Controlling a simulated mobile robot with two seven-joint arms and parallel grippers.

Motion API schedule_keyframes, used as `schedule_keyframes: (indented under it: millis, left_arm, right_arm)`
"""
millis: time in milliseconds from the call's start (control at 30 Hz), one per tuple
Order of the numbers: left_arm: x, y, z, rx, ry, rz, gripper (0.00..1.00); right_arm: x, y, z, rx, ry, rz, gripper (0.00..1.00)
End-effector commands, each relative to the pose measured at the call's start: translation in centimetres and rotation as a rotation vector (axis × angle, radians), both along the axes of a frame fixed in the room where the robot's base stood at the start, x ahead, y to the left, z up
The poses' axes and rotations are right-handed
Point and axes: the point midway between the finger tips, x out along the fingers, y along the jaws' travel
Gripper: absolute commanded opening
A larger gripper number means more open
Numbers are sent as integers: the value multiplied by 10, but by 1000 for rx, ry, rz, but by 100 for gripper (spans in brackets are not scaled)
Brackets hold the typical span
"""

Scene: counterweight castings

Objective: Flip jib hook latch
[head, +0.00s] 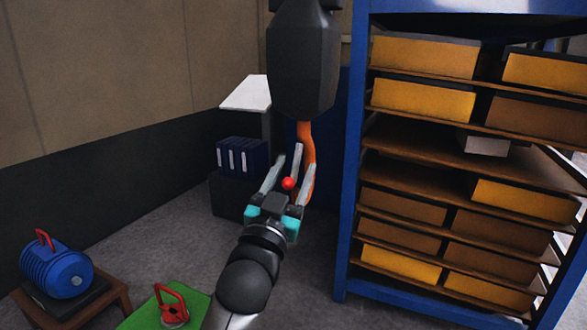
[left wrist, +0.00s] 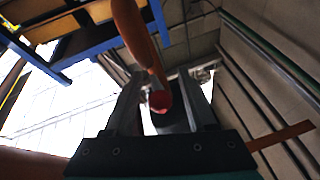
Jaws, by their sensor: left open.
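The black hook block (head: 301,62) hangs at the top middle of the head view. The orange jib hook (head: 308,150) hangs below it and also shows in the left wrist view (left wrist: 136,32). A grey latch bar (head: 297,160) with a red knob (head: 288,183) is at the hook's left side. My left gripper (head: 293,168) is open, reaching up from below, with its fingers either side of the knob. In the left wrist view the red knob (left wrist: 160,100) sits between the fingers; I cannot tell whether they touch it. My right gripper is not in view.
A blue shelf rack (head: 351,190) with yellow and brown boxes stands close to the hook's right. Dark blue binders (head: 241,158) stand behind left. A blue motor-like casting (head: 56,270) sits on a low table, and a red-handled item (head: 172,305) on a green surface. Grey floor is clear at left.

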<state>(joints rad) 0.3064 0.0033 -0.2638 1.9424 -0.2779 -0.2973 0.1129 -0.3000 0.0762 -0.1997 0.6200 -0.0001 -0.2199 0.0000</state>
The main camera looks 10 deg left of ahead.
Motion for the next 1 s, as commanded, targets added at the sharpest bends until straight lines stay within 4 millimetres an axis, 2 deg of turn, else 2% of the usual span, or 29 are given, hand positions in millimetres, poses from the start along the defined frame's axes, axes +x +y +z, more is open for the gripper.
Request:
schedule_keyframes:
  millis: [333,800,1000]
  left_arm:
    - [3,0,1,-1,0,0,55]
    - [2,0,1,-1,0,0,2]
    - [2,0,1,-1,0,0,0]
  right_arm:
    - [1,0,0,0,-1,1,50]
    - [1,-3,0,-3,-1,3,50]
    - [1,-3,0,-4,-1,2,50]
